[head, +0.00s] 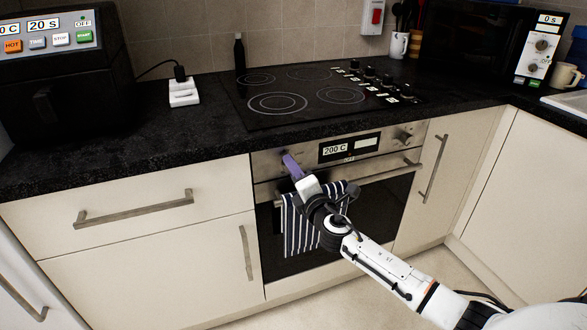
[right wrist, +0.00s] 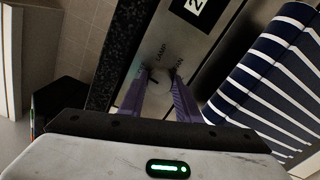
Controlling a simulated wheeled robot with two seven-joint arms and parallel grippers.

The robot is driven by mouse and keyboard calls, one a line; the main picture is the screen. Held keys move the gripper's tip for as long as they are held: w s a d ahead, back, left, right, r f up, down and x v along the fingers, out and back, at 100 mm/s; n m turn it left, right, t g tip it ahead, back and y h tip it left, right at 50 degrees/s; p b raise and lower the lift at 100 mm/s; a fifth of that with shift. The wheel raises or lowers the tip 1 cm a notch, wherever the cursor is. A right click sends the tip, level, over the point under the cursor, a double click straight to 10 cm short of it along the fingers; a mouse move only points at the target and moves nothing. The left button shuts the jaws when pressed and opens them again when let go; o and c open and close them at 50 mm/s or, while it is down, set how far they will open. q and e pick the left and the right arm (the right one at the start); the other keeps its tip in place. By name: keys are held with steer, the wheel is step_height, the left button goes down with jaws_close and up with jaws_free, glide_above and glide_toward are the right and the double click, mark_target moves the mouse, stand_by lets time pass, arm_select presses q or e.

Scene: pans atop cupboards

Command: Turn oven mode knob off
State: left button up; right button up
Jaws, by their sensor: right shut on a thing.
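The oven (head: 330,230) is built in under the black counter. Its steel control panel (head: 372,143) has a display (head: 335,149) reading 200 C and a small OFF label below it. The purple fingers of my right gripper (head: 287,157) are at the panel's left end, where they hide most of the oven mode knob. In the right wrist view the fingers (right wrist: 160,73) are shut on the knob, with the LAMP and FAN markings around them. The knob's exact setting is hard to tell. My left gripper is not in view.
A second knob (head: 405,138) sits at the panel's right end. A striped towel (head: 305,225) hangs on the oven door handle (head: 385,172), close to my right arm. The hob (head: 300,112) is above. Cupboards flank the oven.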

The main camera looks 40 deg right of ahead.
steer(key=shift+n, duration=0.6)
steer(key=o, duration=1)
steer(key=shift+o, duration=0.3)
steer(key=shift+s, duration=0.1)
steer(key=v, duration=1)
steer(key=shift+p, duration=0.3)
